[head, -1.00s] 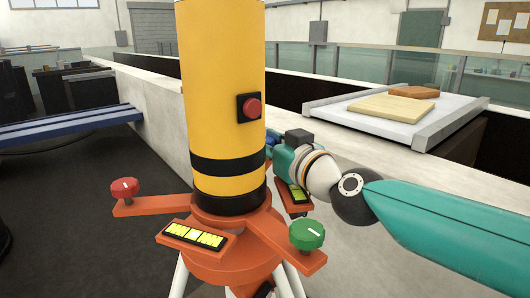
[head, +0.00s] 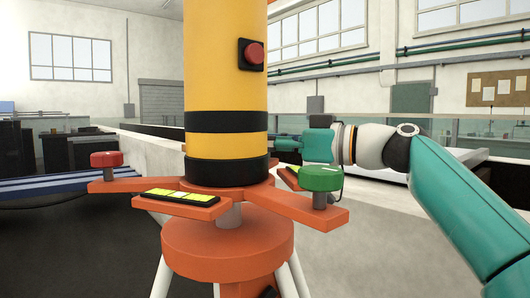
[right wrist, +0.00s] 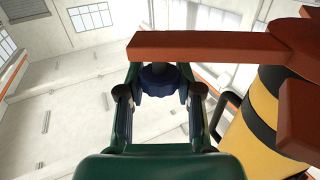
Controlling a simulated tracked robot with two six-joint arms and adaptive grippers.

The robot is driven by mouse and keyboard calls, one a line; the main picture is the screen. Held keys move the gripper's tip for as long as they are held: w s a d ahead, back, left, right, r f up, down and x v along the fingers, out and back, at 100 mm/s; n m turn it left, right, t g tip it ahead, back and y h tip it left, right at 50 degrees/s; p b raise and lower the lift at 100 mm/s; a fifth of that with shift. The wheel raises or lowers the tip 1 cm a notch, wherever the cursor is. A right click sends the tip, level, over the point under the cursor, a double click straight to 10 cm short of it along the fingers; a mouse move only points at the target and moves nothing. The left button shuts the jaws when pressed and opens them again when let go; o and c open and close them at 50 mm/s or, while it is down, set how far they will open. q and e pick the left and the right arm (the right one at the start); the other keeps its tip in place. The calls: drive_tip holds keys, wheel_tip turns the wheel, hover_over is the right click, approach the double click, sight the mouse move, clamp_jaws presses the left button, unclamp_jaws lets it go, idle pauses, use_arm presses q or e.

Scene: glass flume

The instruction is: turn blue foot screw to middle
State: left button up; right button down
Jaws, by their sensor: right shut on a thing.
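The blue foot screw (right wrist: 160,78) shows in the right wrist view, next to an orange arm (right wrist: 200,47) of the base. My right gripper (right wrist: 160,98) is shut on it, one finger on each side. In the head view my right gripper (head: 290,143) reaches behind the yellow column (head: 226,70), and its fingertips and the blue screw are hidden there. A green foot screw (head: 320,179) sits on the near right arm and a red one (head: 106,160) on the left arm. My left gripper is not in view.
A level with yellow-green segments (head: 178,196) lies on the near side of the orange base (head: 228,245); a second one is partly hidden behind the green screw. The column carries a red button (head: 253,54). Blue rails (head: 50,190) run at the left.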

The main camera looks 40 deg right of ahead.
drive_tip(key=n+g+y+p, duration=0.2)
drive_tip(key=y, duration=0.1)
drive_tip(key=shift+w+d+n+g+y+p, duration=0.1)
drive_tip(key=shift+n+g+y+p, duration=0.2)
drive_tip(key=shift+n+p, duration=0.1)
drive_tip(key=shift+f+n+g+y+p, duration=0.1)
drive_tip(key=shift+n+g+y+p, duration=0.4)
drive_tip(key=shift+g+y+p, duration=0.15)
drive_tip(key=c, duration=0.7)
unclamp_jaws()
drive_tip(key=shift+c, duration=0.2)
drive_tip(key=v, duration=1.2)
